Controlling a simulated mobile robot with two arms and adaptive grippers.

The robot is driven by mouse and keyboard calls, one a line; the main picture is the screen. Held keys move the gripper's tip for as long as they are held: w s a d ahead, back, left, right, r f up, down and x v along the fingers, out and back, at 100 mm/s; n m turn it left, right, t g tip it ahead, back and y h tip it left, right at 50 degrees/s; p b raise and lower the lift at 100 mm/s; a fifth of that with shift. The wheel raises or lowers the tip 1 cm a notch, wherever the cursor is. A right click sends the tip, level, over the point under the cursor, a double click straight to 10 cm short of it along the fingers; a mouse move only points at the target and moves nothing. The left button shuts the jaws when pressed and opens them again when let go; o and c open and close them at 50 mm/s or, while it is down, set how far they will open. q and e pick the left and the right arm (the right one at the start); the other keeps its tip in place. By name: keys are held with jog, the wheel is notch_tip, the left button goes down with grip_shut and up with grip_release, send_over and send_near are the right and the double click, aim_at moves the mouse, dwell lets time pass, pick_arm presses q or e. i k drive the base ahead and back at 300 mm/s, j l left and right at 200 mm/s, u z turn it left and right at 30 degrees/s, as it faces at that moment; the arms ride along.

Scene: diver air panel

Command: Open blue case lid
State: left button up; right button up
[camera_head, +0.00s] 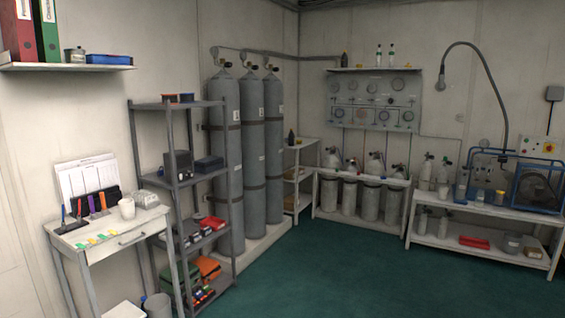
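A small dark blue case (209,164) sits on the middle shelf of the grey metal rack, right of a dark grey box. Its lid looks shut, though it is small in the view. A brighter blue, shallow tray-like box (108,59) lies on the wall shelf at the upper left; I cannot tell whether it has a lid. Neither of my grippers is in view.
The grey rack (168,105) stands between a white desk (107,236) and tall gas cylinders (250,150). A white bench (485,255) with a blue-framed machine (537,186) is at the right. The green floor (330,275) is clear in the middle.

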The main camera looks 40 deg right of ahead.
aim_at(205, 161)
jog(key=z, duration=0.85)
jog(key=i+l+u, duration=0.1)
jog(key=i, duration=0.3)
jog(key=i+l+u, duration=0.1)
jog(key=i, duration=0.3)
